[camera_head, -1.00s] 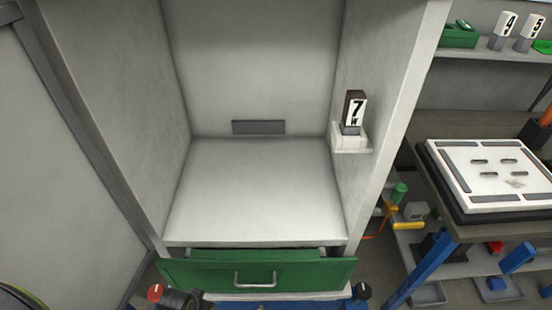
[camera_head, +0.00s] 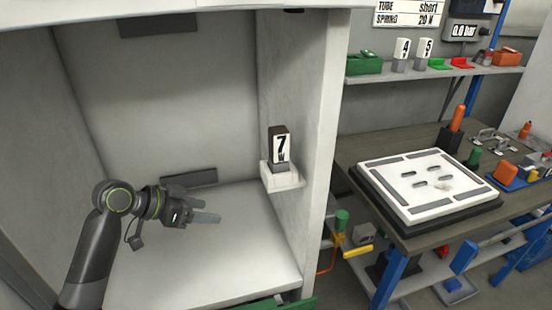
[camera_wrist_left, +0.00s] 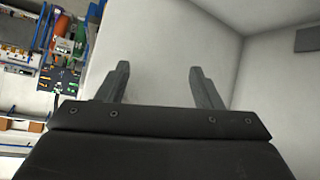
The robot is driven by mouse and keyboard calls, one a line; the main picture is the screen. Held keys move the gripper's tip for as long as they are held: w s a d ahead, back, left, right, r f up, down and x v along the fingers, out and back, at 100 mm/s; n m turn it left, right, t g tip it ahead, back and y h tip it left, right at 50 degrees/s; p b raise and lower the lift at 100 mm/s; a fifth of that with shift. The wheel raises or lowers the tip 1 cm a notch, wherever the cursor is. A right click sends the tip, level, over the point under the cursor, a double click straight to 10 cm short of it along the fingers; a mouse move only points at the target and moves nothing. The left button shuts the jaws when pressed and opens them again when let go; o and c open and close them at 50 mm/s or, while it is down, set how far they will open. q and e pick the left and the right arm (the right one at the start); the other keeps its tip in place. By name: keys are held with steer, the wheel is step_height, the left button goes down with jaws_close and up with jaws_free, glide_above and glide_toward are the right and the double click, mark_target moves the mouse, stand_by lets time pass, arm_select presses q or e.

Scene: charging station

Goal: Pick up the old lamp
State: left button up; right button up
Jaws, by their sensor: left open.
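The lamp, a block marked "7 W" (camera_head: 280,144) with a dark brown top and side, stands upright in a white holder (camera_head: 284,178) on the right inner wall of the cabinet. It looks like the old lamp. My left gripper (camera_head: 210,210) reaches into the cabinet from the left, to the left of the lamp and lower in the picture, apart from it. Its two fingers are spread and empty, as the left wrist view (camera_wrist_left: 160,75) also shows. I cannot make out the lamp in that view. My right gripper is not in view.
The cabinet floor (camera_head: 230,255) is bare. The cabinet's right wall edge (camera_head: 322,160) stands beside the holder. A workbench with a white plate (camera_head: 428,187) is to the right. Above it, a shelf (camera_head: 470,71) carries blocks marked 4 (camera_head: 402,52) and 5 (camera_head: 425,50).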

arm_select(q)
step_height(320, 180, up, 11)
steer(key=w+d+m+h, duration=0.2)
steer(key=m, duration=0.1)
steer(key=m+g+h, duration=0.2)
steer(key=m, duration=0.1)
glide_toward(270, 140)
steer(key=p+x, duration=0.3)
steer(key=x, duration=0.5)
steer(key=shift+w+d+f, duration=0.15)
steer(key=shift+w+f, duration=0.1)
steer(key=shift+f, duration=0.05)
steer(key=shift+w+d+p, duration=0.1)
steer(key=shift+d+p, duration=0.35)
steer(key=shift+d, duration=0.05)
steer(key=p+x, duration=0.1)
steer(key=x, duration=0.2)
steer(key=shift+d+p, duration=0.25)
steer(key=shift+p, duration=0.05)
steer(key=shift+w+d+f, duration=0.1)
steer(key=shift+d+f, duration=0.2)
steer(key=shift+d, duration=0.1)
steer(key=shift+a, duration=0.1)
steer(key=shift+c, duration=1)
jaws_close()
